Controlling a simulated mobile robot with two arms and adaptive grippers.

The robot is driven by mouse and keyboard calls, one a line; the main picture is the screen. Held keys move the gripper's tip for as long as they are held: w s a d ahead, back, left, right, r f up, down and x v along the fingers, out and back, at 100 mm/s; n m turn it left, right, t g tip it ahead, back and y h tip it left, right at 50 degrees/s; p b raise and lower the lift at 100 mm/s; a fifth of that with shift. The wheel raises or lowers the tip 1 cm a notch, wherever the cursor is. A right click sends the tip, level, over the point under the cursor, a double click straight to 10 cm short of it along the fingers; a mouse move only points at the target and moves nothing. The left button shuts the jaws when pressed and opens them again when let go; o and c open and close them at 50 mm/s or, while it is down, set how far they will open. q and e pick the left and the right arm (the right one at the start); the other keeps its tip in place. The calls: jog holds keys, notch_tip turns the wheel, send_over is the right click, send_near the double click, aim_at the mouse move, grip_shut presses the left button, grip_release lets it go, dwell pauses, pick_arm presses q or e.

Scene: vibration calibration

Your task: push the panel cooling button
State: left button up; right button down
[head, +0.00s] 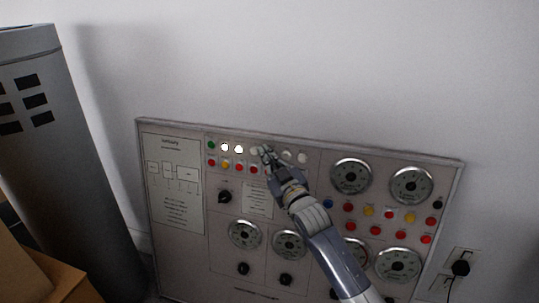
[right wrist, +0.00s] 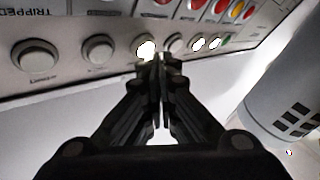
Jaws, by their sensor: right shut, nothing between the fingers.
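The control panel (head: 270,210) leans against the wall, with a top row of small round buttons. My right gripper (head: 266,153) is shut and empty, with its fingertips at this row. In the right wrist view the shut fingertips (right wrist: 160,62) overlap the lower edge of a bright white button (right wrist: 147,46). An unlit pale button (right wrist: 173,43) is just right of the tips. Whether the tips touch a button cannot be told. The labels are too small or blurred to show which button is panel cooling. My left gripper is not in view.
Two lit white buttons (head: 232,148) and a green button (head: 211,145) are left of the gripper in the head view. Dials (head: 351,175) and red and yellow buttons fill the right side. A grey cylinder (head: 70,160) stands at left. A socket (head: 460,268) is at right.

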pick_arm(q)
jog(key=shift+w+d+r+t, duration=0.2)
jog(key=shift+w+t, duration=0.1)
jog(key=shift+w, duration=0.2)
pick_arm(e)
jog(key=shift+w+d+f, duration=0.1)
jog(key=shift+w+d, duration=0.05)
jog(key=shift+w, duration=0.3)
dwell(0.6)
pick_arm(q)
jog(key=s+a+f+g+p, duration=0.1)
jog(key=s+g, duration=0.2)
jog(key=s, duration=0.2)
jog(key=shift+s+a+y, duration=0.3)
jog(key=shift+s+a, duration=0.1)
pick_arm(e)
jog(key=shift+s+a, duration=0.25)
jog(key=shift+s, duration=0.5)
pick_arm(q)
jog(key=shift+p, duration=0.3)
